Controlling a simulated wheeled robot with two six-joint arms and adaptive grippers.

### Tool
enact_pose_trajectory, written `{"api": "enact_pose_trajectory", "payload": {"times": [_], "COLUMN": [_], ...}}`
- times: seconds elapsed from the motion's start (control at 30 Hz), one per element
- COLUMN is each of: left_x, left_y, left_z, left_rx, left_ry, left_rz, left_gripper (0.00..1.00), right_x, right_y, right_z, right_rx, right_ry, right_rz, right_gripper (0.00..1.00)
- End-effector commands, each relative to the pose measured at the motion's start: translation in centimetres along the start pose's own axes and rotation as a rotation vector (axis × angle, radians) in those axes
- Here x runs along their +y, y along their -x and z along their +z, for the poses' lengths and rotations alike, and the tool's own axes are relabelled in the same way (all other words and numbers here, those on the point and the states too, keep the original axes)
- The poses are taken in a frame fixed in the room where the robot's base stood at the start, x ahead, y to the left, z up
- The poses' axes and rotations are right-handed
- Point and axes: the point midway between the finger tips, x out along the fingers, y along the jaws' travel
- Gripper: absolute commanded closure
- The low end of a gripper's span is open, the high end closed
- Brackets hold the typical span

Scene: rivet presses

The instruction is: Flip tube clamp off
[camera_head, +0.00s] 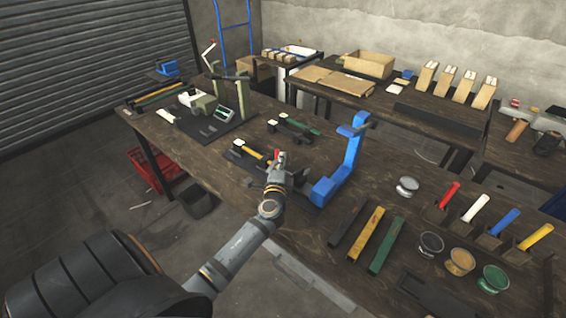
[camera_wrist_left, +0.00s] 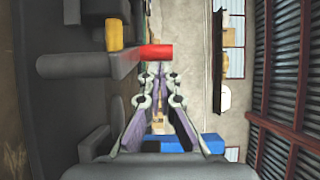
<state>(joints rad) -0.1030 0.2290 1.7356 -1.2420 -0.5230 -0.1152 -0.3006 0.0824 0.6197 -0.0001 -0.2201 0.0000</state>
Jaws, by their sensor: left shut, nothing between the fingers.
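The tube clamp (camera_head: 250,158) lies on the workbench, with a yellow tube piece (camera_head: 248,149) and a red lever tip (camera_head: 279,157). In the left wrist view the red tip (camera_wrist_left: 155,52) ends a grey bar (camera_wrist_left: 85,64), beside the yellow piece (camera_wrist_left: 115,35). My left gripper (camera_head: 278,166) is shut and empty, right at the red tip. In the left wrist view its fingertips (camera_wrist_left: 160,77) are just below the red tip; I cannot tell whether they touch it. The gripper hides part of the clamp in the head view. My right gripper is not in view.
A blue press frame (camera_head: 347,165) stands close to the right of my left gripper. A similar clamp with a green tube (camera_head: 300,127) lies behind. A green press (camera_head: 240,95) stands at back left. Coloured bars (camera_head: 367,232) and round tins (camera_head: 431,244) lie to the right.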

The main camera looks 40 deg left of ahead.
Motion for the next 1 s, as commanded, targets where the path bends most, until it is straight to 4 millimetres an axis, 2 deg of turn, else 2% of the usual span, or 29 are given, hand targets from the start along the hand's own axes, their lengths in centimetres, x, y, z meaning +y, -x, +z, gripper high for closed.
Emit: {"api": "enact_pose_trajectory", "payload": {"times": [0.2,0.87,1.0], "left_x": [0.2,0.1,0.1], "left_y": [-0.6,-1.7,-1.8], "left_z": [0.4,2.9,3.0], "left_rx": [-0.13,-0.122,-0.17], "left_ry": [0.002,-0.002,0.001], "left_rz": [-0.001,-0.001,-0.001], "left_gripper": [1.0,1.0,1.0], "right_x": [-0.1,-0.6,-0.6], "right_y": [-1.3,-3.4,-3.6], "right_z": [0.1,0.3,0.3], "right_rx": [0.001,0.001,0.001], "right_ry": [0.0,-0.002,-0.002], "right_rz": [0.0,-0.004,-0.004], "right_gripper": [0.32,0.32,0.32]}}
